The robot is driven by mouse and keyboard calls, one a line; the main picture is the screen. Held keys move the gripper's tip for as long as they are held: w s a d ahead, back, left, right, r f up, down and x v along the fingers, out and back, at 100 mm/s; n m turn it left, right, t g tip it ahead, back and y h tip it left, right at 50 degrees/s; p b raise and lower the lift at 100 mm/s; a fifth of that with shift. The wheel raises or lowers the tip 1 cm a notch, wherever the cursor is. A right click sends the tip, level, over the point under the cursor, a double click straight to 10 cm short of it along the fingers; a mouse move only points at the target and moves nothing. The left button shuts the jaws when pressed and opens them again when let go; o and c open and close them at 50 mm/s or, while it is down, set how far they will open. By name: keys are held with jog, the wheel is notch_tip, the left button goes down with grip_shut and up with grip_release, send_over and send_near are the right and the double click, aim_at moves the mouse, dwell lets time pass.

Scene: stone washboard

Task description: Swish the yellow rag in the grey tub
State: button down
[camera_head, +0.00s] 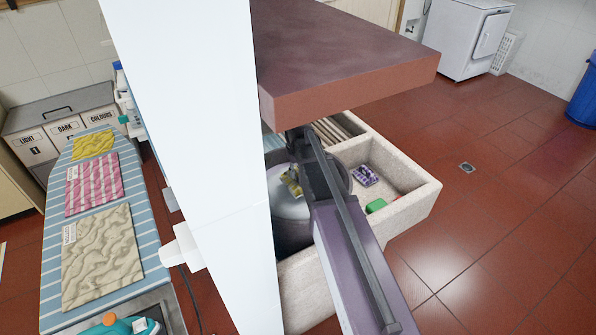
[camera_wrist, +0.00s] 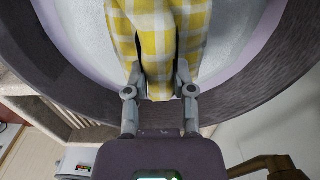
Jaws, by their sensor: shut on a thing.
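The yellow rag, checked yellow and white, hangs from my gripper (camera_wrist: 160,85) in the wrist view, its cloth (camera_wrist: 150,30) spreading away over the grey tub. The two fingers are shut on its near edge. The tub's dark grey wall (camera_wrist: 62,72) curves around the rag, and pale water or tub floor shows beyond it. In the head view a small patch of the rag (camera_head: 291,184) shows inside the tub (camera_head: 288,237), in the left basin of the stone sink. My arm hides most of the gripper there, and I cannot tell how deep the rag sits.
The stone sink's right basin (camera_head: 410,203) holds a purple patterned cloth (camera_head: 366,175) and a green block (camera_head: 376,205). The ribbed washboard (camera_head: 332,130) is behind the tub. An ironing board (camera_head: 150,230) with folded cloths stands at left. The red floor at right is mostly clear.

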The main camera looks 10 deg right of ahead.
notch_tip(320, 180, down, 9)
jog(key=b, duration=0.8)
jog(key=shift+s, duration=0.15)
dwell(0.5)
